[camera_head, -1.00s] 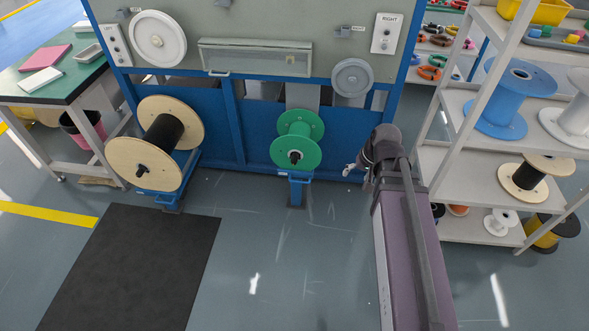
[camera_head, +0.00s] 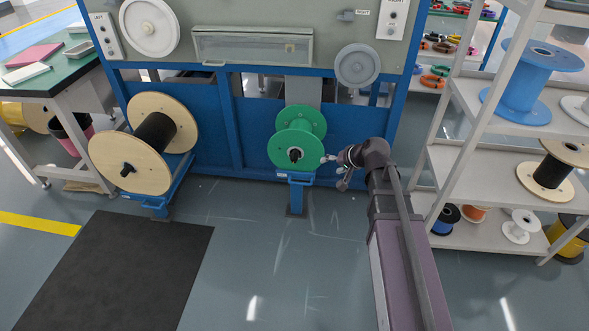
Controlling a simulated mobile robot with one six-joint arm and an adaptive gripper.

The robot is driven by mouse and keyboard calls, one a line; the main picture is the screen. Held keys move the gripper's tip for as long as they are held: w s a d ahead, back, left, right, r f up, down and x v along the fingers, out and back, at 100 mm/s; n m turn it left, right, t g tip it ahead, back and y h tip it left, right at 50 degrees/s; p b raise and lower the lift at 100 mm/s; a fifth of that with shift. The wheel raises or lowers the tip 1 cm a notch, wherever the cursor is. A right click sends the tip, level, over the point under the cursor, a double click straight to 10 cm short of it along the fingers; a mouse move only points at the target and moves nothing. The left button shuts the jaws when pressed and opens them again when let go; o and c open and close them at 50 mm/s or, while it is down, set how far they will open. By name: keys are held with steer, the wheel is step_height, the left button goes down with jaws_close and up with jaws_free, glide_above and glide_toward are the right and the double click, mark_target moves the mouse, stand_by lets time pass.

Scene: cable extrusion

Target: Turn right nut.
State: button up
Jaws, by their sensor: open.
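The right nut (camera_head: 295,155) is a dark knob at the centre of the green spool's front face. The green spool (camera_head: 309,125) sits on a blue stand in front of the machine. My gripper (camera_head: 325,159) is just right of the spool and its nut, near the spool's rim, with its fingers pointing left. It is open and looks empty; it is small in the picture. I cannot tell whether it touches the spool. The left nut (camera_head: 127,170) sits on the wooden spool (camera_head: 140,145) with black cable at the left.
The blue-framed machine (camera_head: 250,120) stands behind the spools. A white shelf (camera_head: 480,158) with several spools is close on my arm's right. A black mat (camera_head: 125,270) lies on the floor at the left. The floor before the green spool is clear.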

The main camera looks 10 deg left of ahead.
mark_target(295, 159)
steer(key=w+a+f+m+t+y+b, duration=0.1)
steer(key=w+a+f+m+t+b, duration=0.1)
steer(key=w+f+b, duration=0.5)
steer(key=w+a+f+m+t+y+b, duration=0.2)
steer(key=w+f+b, duration=0.4)
steer(key=b, duration=1.2)
step_height(295, 159, down, 4)
steer(key=shift+w+a+f+m+t, duration=0.1)
steer(key=shift+w+a+m+t, duration=0.3)
steer(key=shift+a+m+t, duration=0.55)
steer(key=shift+d, duration=0.25)
steer(key=b+x, duration=0.1)
steer(key=x, duration=0.3)
steer(key=b+x, duration=0.1)
steer(key=x, duration=0.4)
steer(key=b+x, duration=0.1)
steer(key=x, duration=0.3)
steer(key=shift+w+a, duration=0.3)
steer(key=shift+w, duration=0.05)
steer(key=shift+r, duration=0.25)
jaws_close()
